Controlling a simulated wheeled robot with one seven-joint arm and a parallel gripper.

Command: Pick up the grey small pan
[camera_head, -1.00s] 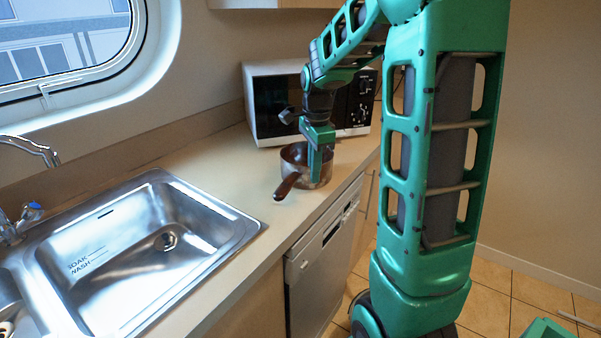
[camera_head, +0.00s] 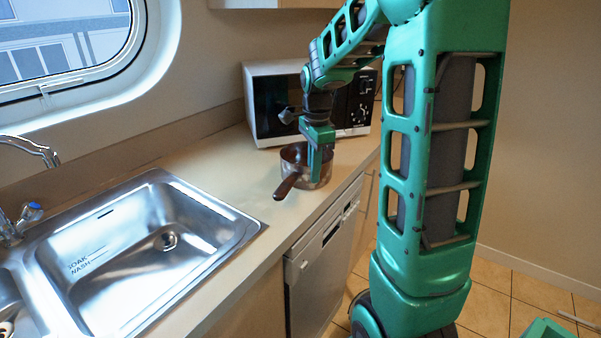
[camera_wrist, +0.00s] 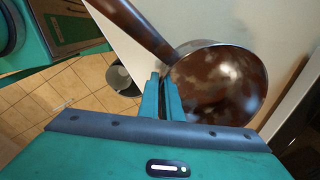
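The small pan (camera_head: 293,158) stands on the counter in front of the microwave. It looks brown and mottled rather than grey, with its dark brown handle (camera_head: 287,186) pointing toward the sink side. My gripper (camera_head: 316,176) reaches down at the pan's right side. In the wrist view the pan (camera_wrist: 222,88) is at the right of the fingers and its handle runs to the upper left. My gripper's fingers (camera_wrist: 162,82) are close together at the pan's rim, near the handle, and appear shut on its wall. The exact contact is partly hidden.
A white microwave (camera_head: 268,110) stands behind the pan. A steel sink (camera_head: 150,240) lies at the left, with bare counter (camera_head: 235,185) between. A dishwasher (camera_head: 322,255) is under the counter's front edge. The wrist view shows a bin (camera_wrist: 122,80) on the tiled floor.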

